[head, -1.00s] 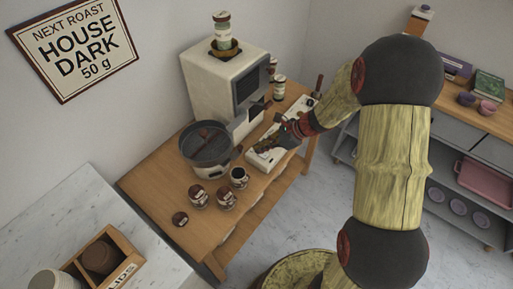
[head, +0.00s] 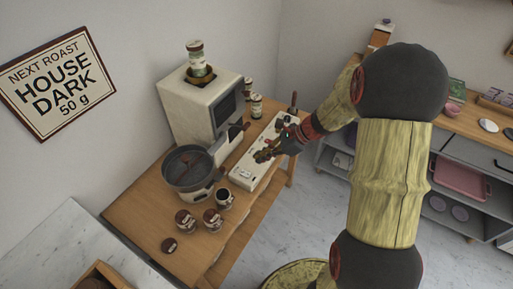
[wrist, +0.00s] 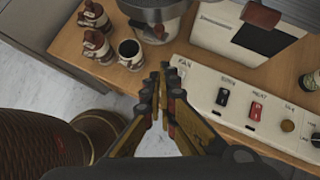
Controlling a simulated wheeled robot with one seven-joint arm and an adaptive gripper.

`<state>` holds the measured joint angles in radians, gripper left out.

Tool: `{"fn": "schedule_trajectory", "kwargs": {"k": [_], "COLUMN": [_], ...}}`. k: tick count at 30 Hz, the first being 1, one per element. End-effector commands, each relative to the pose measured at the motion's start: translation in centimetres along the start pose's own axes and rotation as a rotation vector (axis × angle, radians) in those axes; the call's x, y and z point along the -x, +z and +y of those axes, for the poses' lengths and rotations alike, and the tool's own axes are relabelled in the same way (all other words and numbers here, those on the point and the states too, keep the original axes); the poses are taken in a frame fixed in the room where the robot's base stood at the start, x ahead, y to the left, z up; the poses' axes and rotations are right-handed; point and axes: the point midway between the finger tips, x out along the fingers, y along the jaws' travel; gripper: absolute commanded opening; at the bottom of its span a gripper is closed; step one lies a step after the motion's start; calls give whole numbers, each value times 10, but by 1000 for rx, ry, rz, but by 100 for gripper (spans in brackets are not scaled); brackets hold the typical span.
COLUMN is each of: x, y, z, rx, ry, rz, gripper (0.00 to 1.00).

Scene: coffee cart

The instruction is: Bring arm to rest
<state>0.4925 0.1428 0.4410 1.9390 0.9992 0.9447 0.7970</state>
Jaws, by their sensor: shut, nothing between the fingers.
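My arm reaches from the right side of the head view toward the wooden cart (head: 130,208). My gripper (head: 262,155) is above the near edge of the white control panel (head: 243,178), which has switches along it. In the wrist view my gripper (wrist: 163,80) is shut, its fingertips together with nothing between them. The fingertips are left of the panel (wrist: 200,88) in that view, over the cart's edge. I cannot tell the exact height of the gripper above the cart.
A white machine (head: 200,112) with a jar (head: 195,58) on top stands behind the panel. A round dark pan (head: 190,168), small brown jars (head: 186,219) and a mug (head: 225,198) stand to the left. A grey shelf unit (head: 480,160) is at right. The floor between is clear.

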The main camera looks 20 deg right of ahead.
Motion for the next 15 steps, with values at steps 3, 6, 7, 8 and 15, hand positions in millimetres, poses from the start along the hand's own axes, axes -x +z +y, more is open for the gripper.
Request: {"fn": "schedule_trajectory", "kwargs": {"k": [3, 6, 7, 8, 15], "x": [0, 0, 0, 0, -2], "y": [0, 0, 0, 0, -26], "z": [0, 0, 0, 0, 35], "rx": [0, 4, 10, 21, 296], "ry": [0, 0, 0, 0, 99], "rz": [0, 0, 0, 0, 70], "gripper": [0, 0, 0, 0, 0]}}
